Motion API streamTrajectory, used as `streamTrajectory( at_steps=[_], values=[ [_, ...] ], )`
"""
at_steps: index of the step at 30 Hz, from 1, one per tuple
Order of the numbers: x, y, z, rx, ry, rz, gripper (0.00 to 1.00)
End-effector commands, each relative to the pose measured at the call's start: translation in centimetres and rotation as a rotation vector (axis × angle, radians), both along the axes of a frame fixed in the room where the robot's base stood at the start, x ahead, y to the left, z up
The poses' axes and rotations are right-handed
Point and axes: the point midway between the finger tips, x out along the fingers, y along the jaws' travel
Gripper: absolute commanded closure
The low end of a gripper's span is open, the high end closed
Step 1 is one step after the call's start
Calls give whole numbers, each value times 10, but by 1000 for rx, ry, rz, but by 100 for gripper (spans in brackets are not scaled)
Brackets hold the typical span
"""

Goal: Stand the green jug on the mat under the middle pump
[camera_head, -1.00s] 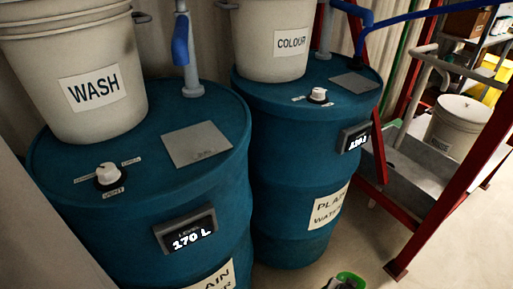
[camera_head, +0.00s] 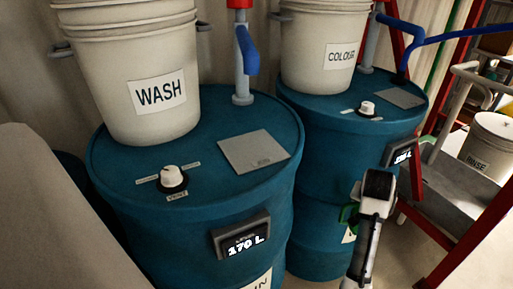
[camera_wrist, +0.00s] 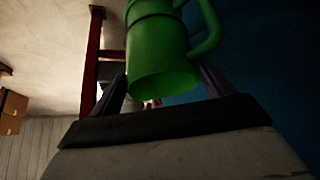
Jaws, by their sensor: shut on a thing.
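The green jug (camera_wrist: 165,45) fills the upper middle of the wrist view, its handle on the right side. My gripper (camera_wrist: 162,90) is shut on it, one finger on each side. In the head view my gripper (camera_head: 352,208) is in front of the right drum, and only a bit of the jug (camera_head: 347,216) shows beside it. One grey square mat (camera_head: 254,151) lies on the left drum, in front of a pump (camera_head: 243,60) with a blue spout. Another mat (camera_head: 399,97) lies on the right drum near a second pump (camera_head: 368,45). Both mats are bare. Which pump is the middle one I cannot tell.
A WASH bucket stack (camera_head: 150,115) and a dial (camera_head: 173,177) share the left drum (camera_head: 130,215). A COLOUR bucket (camera_head: 310,60) and a dial (camera_head: 367,107) share the right drum (camera_head: 320,180). A red frame (camera_head: 475,225) and a RINSE bucket (camera_head: 495,142) stand at the right.

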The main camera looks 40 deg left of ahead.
Motion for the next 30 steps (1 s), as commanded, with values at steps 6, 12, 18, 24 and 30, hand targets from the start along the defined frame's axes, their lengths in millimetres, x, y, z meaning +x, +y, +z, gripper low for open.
streamTrajectory(
  at_steps=[6,12,18,24,30],
  values=[
    [4,25,102,-3,-13,109,76],
    [-4,36,157,-11,-10,189,76],
    [-25,57,222,-8,-12,304,76],
    [-76,82,306,-6,-13,494,76],
    [-172,105,382,-6,-11,736,76]
  ],
)
